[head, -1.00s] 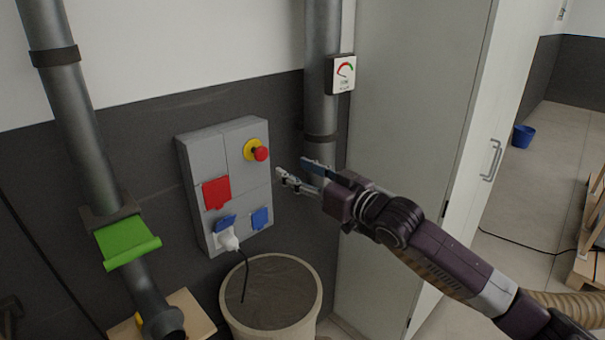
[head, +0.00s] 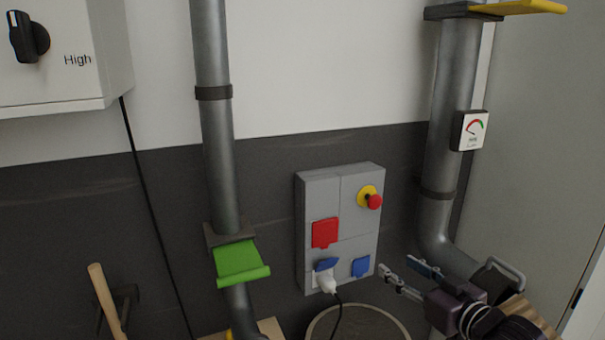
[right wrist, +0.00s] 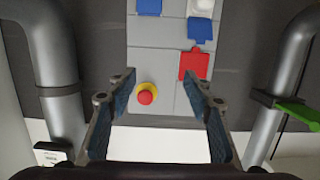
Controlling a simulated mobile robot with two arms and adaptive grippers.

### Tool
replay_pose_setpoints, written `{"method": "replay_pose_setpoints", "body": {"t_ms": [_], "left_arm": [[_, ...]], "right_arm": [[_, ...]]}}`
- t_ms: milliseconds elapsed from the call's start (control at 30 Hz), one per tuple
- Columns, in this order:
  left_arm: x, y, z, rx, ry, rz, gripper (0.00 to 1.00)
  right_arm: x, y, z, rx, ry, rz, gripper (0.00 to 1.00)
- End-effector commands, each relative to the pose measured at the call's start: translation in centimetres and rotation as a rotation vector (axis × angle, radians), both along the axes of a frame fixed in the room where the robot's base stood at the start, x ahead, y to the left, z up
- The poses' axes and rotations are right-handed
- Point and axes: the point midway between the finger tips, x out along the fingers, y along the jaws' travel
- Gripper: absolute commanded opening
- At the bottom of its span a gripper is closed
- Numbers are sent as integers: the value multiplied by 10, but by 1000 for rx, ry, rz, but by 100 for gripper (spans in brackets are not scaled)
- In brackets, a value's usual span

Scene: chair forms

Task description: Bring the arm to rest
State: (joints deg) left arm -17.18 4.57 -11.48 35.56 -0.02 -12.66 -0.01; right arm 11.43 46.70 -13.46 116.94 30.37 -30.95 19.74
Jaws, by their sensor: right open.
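My right gripper (head: 408,280) is at the lower right of the head view, open and empty, to the right of the grey socket panel (head: 345,182) on the wall. It touches nothing that I can see. In the right wrist view its two fingers (right wrist: 160,95) stand wide apart, with the panel (right wrist: 158,62) and its red button (right wrist: 146,96) beyond them. The right arm comes in from the lower right corner. My left gripper is not in view.
A white plug (head: 326,281) with a cord sits in the panel's lower left socket. A bin (head: 400,327) stands below. Grey pipes (head: 218,140) run up the wall on both sides; one has a green flap (head: 240,262). A control box (head: 70,60) hangs upper left.

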Motion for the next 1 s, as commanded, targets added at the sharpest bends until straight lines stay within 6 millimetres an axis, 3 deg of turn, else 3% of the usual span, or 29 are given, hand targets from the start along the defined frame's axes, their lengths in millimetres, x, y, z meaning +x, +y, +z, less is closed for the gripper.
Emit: {"method": "replay_pose_setpoints", "body": {"t_ms": [33,100,200,333,500,833,867,1000], "left_arm": [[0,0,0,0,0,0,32],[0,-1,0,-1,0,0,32],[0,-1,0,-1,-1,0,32],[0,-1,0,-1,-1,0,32],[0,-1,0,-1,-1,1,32],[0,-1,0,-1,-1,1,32],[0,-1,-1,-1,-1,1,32],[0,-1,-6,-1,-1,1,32]], "right_arm": [[-17,15,-37,-14,72,0,46],[-44,28,-83,-52,175,-12,46],[-91,42,-142,-110,327,-35,46],[-162,50,-202,-176,529,-73,46],[-240,48,-244,-235,740,-116,46],[-359,41,-276,-286,1052,-175,46],[-363,40,-281,-290,1069,-178,46],[-350,41,-322,-298,1073,-172,46]]}}
